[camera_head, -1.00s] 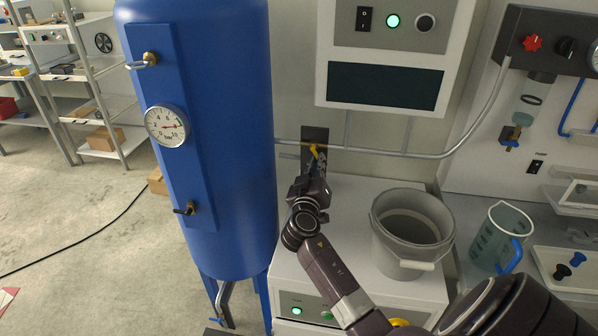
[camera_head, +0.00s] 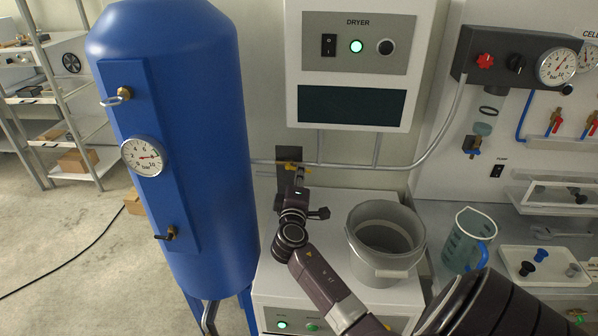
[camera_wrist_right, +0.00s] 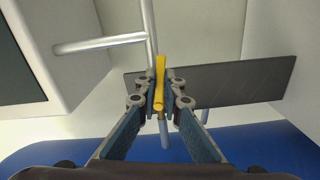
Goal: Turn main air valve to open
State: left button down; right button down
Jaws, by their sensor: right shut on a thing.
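The main air valve has a yellow lever (camera_head: 291,165) on the grey pipe (camera_head: 345,165), in front of a dark plate (camera_head: 288,183) on the wall between the blue tank and the dryer. My right gripper (camera_head: 299,177) reaches up to it. In the right wrist view, the yellow lever (camera_wrist_right: 159,72) stands between the two fingertips of my right gripper (camera_wrist_right: 162,92), which are shut on it. The lever looks roughly in line with the pipe (camera_wrist_right: 149,30) there. The valve body is mostly hidden behind the lever and fingers. My left gripper is not in view.
The blue tank (camera_head: 185,120) with a gauge (camera_head: 143,156) stands close on the left. The dryer box (camera_head: 352,65) hangs above right. A grey bucket (camera_head: 385,240) and a measuring jug (camera_head: 465,240) stand right of my right arm.

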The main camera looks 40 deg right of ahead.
jog(key=shift+r+n+p, duration=0.35)
jog(key=shift+n+p, duration=0.15)
jog(key=shift+n, duration=0.5)
jog(key=c, duration=2.1)
grip_release()
jog(key=shift+s+a, duration=0.1)
jog(key=v, duration=1.2)
